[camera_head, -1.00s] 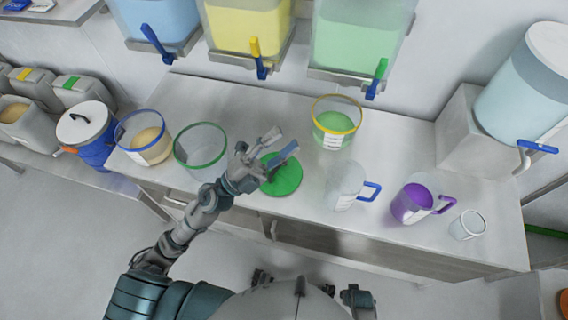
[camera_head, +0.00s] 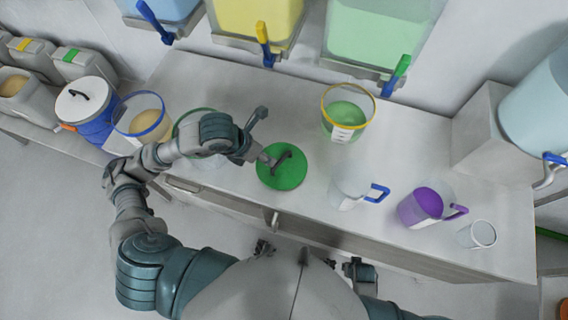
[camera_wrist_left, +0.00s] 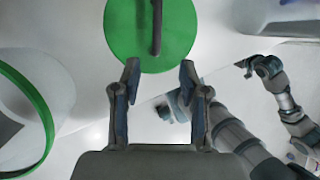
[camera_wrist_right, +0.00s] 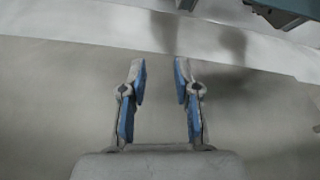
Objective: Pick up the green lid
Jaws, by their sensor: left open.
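The green lid (camera_head: 281,174) is a flat round disc with a dark bar handle. It lies on the steel counter in the head view. In the left wrist view the lid (camera_wrist_left: 150,38) is ahead of the fingertips, its handle (camera_wrist_left: 157,25) roughly in line with the gap between them. My left gripper (camera_head: 262,137) is open and empty, just left of and above the lid; it also shows in the left wrist view (camera_wrist_left: 160,72). My right gripper (camera_wrist_right: 160,72) is open and empty in the right wrist view, away from the lid.
A clear green-rimmed bucket (camera_wrist_left: 40,110) stands beside the lid, partly hidden by my left arm in the head view. A yellow-rimmed bucket (camera_head: 348,113), a blue-handled jug (camera_head: 347,190) and a purple jug (camera_head: 421,206) stand to the right. Dispenser taps hang above the back.

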